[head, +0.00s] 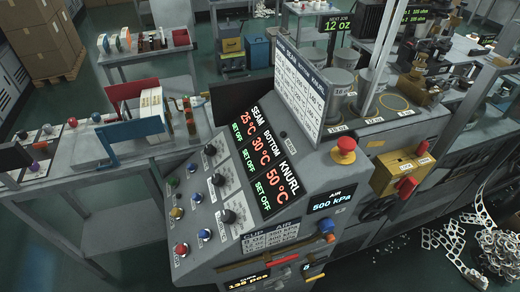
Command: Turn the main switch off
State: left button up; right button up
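A grey control console (225,240) fills the middle of the head view. On its right side is a yellow box (398,170) with a red handle (406,187), which looks like the main switch; its label and exact setting are too small to read. A red mushroom button (344,150) on a yellow base stands at the console's top right corner. The console display (264,158) is lit with 25, 30 and 50 °C, each with SET OFF. A lit air display (333,199) shows 500 kPa. Neither of my grippers is in view.
Black knobs (217,180) and several coloured buttons sit on the console's left. A black handwheel (377,208) is below the yellow box. A sign board (303,90) rises behind the console. Scrap metal (497,250) lies at lower right. A side table (95,175) stands left.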

aim_at(405, 186)
jog(key=z, duration=1.35)
